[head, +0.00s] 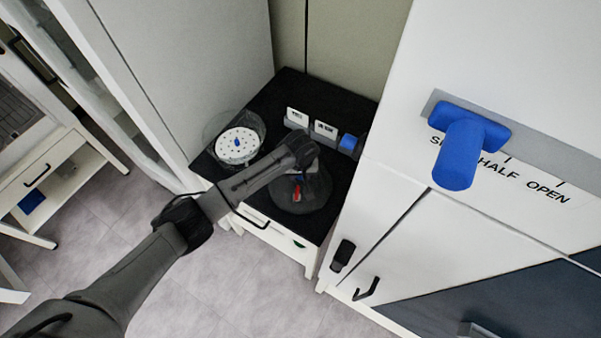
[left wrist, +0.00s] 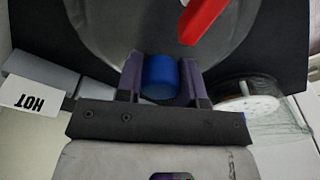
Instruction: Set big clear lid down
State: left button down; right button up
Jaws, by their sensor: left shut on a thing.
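The big clear lid (head: 312,194) is a see-through round shape over the black top of the small white cabinet. It also shows in the left wrist view (left wrist: 105,35) as a grey disc. My left gripper (head: 300,172) is over it, with fingers (left wrist: 160,78) shut on its blue knob (left wrist: 160,70). A red piece (head: 297,193) shows at the lid, also at the top of the left wrist view (left wrist: 203,15). I cannot tell whether the lid touches the surface. My right gripper is out of view.
The black cabinet top (head: 297,86) also holds a clear round vessel with a white holed disc (head: 228,146) to the left, label cards (head: 297,117) behind, and a blue-topped item (head: 348,142). A tall white unit with a blue handle (head: 460,150) stands at the right.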

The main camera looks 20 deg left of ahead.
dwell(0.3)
pick_arm(q)
jog(key=c, duration=1.2)
grip_release()
jog(key=shift+f, duration=0.15)
jog(key=o, duration=0.5)
jog(key=shift+c, duration=0.2)
notch_tip(320, 180, up, 12)
jog(key=s+p, duration=0.1)
jog(key=p, duration=0.1)
jog(key=shift+d, duration=0.35)
jog(key=shift+s, duration=0.1)
